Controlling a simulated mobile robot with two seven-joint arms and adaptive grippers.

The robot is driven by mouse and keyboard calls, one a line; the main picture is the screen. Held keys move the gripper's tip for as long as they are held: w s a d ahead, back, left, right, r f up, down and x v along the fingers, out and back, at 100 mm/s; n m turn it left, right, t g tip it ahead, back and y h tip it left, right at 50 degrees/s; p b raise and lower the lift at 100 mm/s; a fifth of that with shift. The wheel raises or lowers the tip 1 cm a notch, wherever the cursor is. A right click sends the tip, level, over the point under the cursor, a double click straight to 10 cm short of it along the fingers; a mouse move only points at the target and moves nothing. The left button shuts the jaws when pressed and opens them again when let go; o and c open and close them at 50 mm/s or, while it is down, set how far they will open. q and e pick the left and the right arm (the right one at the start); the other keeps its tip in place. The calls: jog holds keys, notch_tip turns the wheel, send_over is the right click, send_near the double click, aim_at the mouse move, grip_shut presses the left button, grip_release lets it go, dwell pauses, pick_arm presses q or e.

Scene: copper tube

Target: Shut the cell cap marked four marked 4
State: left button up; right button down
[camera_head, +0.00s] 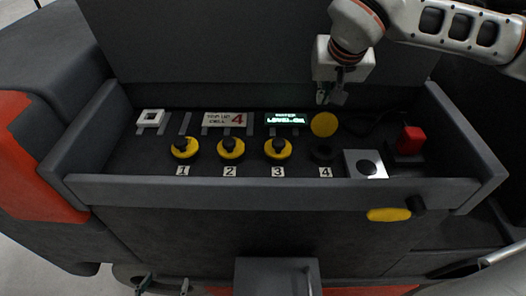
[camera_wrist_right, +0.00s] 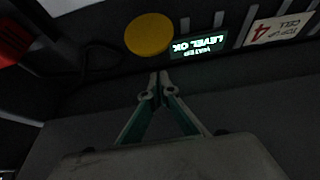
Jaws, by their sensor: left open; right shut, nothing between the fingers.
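The cap of cell 4 (camera_head: 323,124) is a yellow disc standing raised behind the dark round opening of cell 4 (camera_head: 321,154), above the label 4 (camera_head: 325,172). The yellow disc also shows in the right wrist view (camera_wrist_right: 149,34). My right gripper (camera_head: 322,99) is shut and empty, just behind and above the raised cap; its closed fingertips show below the disc in the right wrist view (camera_wrist_right: 158,76), apart from it. My left gripper (camera_head: 162,284) is low at the bottom left, open and empty, outside the tray.
Yellow caps 1 (camera_head: 184,149), 2 (camera_head: 231,148) and 3 (camera_head: 278,149) sit down on their cells. A sign (camera_head: 225,120) reads TOP UP CELL 4; a lit display (camera_head: 286,119) reads WATER LEVEL OK. A red block (camera_head: 411,140) and a silver plate (camera_head: 366,164) stand right. The tray's front wall (camera_head: 240,190) is raised.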

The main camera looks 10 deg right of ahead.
jog(key=shift+f, duration=0.2)
dwell(0.5)
jog(key=shift+f+b, duration=0.3)
jog(key=shift+f, duration=0.35)
jog(key=shift+f, duration=0.35)
jog(key=shift+f, duration=0.3)
jog(key=shift+s+f, duration=0.1)
jog(key=shift+s, duration=0.15)
